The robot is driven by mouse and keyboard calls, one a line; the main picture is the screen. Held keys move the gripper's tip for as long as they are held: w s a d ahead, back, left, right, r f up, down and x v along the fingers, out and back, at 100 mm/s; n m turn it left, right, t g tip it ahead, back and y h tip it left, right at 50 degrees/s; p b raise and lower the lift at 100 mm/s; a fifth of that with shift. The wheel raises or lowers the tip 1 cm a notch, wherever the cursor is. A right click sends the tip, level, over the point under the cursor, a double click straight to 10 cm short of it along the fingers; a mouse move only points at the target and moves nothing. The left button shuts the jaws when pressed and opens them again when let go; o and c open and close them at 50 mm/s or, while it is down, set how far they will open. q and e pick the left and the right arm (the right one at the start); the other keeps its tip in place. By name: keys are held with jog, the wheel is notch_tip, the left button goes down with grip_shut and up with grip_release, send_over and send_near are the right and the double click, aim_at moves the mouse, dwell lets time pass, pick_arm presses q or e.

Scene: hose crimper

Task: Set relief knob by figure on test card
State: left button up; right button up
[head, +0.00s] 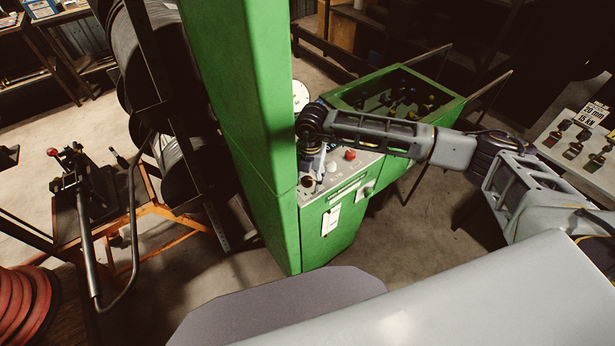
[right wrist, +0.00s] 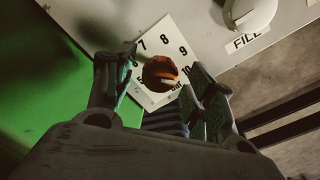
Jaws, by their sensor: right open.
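A pale mark shows on the knob's lower right part. My right gripper (right wrist: 160,76) is open, with one finger on each side of the knob; I cannot tell whether they touch it. In the head view my right gripper (head: 313,172) points down over the grey panel beside the green column. A white card (head: 331,219) hangs on the cabinet front; its writing is too small to read. My left gripper is not in view.
The tall green column (head: 245,110) stands close left of my right gripper. A red button (head: 350,154) is on the panel. A white round control (right wrist: 250,14) is by the FILL label. A green bin (head: 447,104) with fittings lies behind my right forearm.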

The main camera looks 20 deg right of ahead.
jog(key=shift+c, duration=0.5)
jog(key=c, duration=1)
jog(key=shift+o, duration=0.2)
jog(key=shift+f, duration=0.1)
